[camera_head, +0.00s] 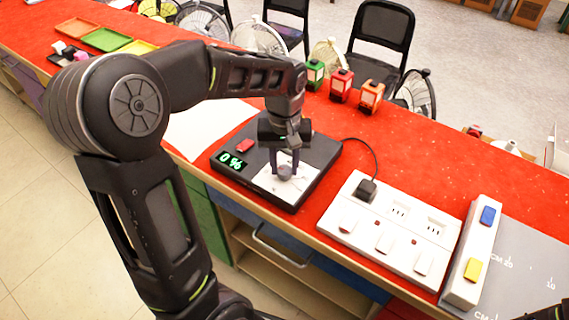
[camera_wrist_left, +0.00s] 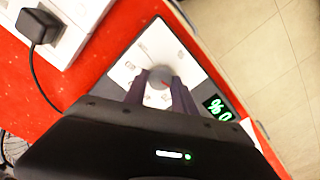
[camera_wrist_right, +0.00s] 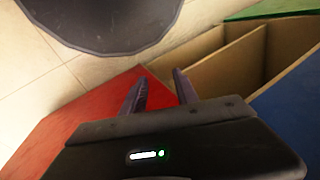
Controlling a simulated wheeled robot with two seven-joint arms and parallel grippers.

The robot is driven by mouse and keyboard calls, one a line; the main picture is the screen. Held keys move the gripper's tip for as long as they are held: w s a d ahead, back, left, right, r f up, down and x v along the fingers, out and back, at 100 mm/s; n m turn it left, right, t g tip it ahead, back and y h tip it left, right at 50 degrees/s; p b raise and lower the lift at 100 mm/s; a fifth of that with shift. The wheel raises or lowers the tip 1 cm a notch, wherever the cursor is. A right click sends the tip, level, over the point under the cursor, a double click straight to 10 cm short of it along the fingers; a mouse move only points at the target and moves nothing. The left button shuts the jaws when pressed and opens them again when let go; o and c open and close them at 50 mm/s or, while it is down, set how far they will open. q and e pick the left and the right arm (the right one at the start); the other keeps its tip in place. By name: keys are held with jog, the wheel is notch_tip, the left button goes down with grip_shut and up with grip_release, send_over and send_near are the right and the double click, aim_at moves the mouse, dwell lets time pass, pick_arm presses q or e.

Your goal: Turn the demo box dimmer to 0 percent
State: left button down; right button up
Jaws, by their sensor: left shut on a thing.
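The demo box (camera_head: 315,178) is a black box on the red counter, with a white dial plate and a green display (camera_head: 231,161) that reads 0 %. A grey round dimmer knob (camera_head: 285,172) sits on the plate; it also shows in the left wrist view (camera_wrist_left: 160,76). My left gripper (camera_head: 285,165) reaches down from above and is shut on the knob, one finger on each side.
A white power strip (camera_head: 388,232) with a black plug (camera_head: 366,190) stands right of the box, joined by a cable. A red button (camera_head: 244,145) is on the box. Green, red and orange blocks (camera_head: 340,86) stand behind. Open wooden shelves (camera_wrist_right: 225,65) lie below the counter.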

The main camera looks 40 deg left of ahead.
aim_at(284, 169)
pick_arm(q)
jog(key=c, duration=1)
grip_release()
jog(key=shift+r, duration=0.1)
notch_tip(284, 169, up, 8)
jog(key=shift+f, duration=0.2)
